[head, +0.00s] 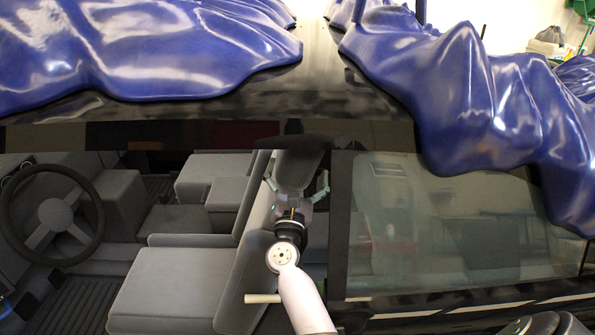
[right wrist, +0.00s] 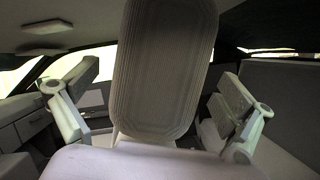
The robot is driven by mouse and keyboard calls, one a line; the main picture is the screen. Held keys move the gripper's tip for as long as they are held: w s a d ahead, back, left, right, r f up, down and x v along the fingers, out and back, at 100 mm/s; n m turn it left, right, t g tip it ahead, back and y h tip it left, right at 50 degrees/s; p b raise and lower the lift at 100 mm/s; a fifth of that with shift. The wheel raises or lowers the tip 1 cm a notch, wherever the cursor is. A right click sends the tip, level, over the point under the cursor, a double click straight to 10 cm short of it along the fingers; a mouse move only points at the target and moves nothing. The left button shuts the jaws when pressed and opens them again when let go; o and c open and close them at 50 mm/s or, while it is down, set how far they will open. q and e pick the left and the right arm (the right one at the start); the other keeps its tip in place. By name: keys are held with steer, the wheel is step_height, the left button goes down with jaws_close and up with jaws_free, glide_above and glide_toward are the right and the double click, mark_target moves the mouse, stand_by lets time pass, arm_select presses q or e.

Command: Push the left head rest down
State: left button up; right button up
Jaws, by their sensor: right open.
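The head rest (head: 298,167) is a rounded grey pad at the top of the near front seat back (head: 249,275). In the right wrist view the ribbed head rest (right wrist: 165,65) stands tall in the middle, above the pale seat back (right wrist: 150,162). My right gripper (head: 297,184) is open, with one finger on each side of the head rest. In the right wrist view its fingers (right wrist: 158,105) are spread wide, with visible gaps to both sides of the pad. The head rest's posts cannot be made out clearly. My left gripper is not in view.
The car's steering wheel (head: 52,213) is at the left. A second front seat (head: 210,180) lies beyond the near one. A glass pane (head: 462,225) and dark pillar (head: 339,225) stand close on the right. Blue draped covering (head: 470,95) lies over the roof.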

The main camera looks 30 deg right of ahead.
steer(key=shift+r, duration=0.1)
steer(key=shift+s, duration=0.1)
steer(key=v, duration=1.2)
